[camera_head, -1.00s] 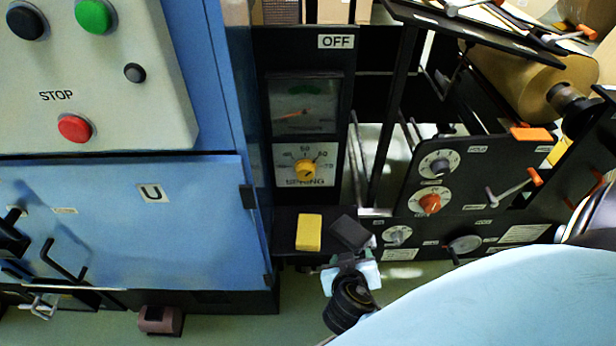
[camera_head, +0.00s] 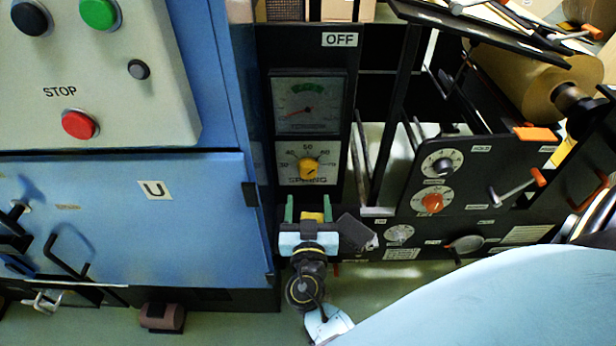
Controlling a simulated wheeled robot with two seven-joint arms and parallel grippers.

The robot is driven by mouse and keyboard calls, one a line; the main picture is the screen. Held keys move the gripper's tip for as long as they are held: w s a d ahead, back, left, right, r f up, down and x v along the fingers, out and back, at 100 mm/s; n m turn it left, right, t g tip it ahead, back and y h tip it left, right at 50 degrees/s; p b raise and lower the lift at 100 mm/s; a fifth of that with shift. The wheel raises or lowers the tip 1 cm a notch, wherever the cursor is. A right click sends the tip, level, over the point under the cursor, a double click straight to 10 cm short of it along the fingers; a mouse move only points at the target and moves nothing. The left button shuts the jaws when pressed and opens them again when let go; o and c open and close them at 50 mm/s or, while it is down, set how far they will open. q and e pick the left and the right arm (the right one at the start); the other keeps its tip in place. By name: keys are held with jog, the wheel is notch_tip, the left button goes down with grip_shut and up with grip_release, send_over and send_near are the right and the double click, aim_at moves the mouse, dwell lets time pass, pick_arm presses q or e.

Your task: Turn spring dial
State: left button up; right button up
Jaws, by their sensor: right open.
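The spring dial (camera_head: 312,169) is a yellow knob on a white scale plate marked SPRING, on a black panel. Its pointer is tilted up to the right, near the 60 mark. My right gripper (camera_head: 308,204) is just below the dial, with its two green-tipped fingers pointing up. It is open, and the fingers are apart from the knob. A yellow block (camera_head: 312,216) shows partly between the fingers, mostly hidden by the gripper. My left gripper is not in view.
Above the dial is a gauge (camera_head: 307,104) with a red needle and green zone. A dark block (camera_head: 357,232) is right of my gripper. A blue cabinet (camera_head: 120,215) stands close on the left. More knobs (camera_head: 433,202) are on a black panel to the right.

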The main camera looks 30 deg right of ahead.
aim_at(308, 174)
jog(key=x, duration=0.7)
jog(key=shift+w+d, duration=0.15)
jog(key=shift+w, duration=0.05)
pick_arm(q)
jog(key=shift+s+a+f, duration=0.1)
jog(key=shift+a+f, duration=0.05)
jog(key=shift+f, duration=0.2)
pick_arm(e)
jog(key=shift+w+d, duration=0.25)
jog(key=shift+w, duration=0.1)
jog(key=c, duration=1)
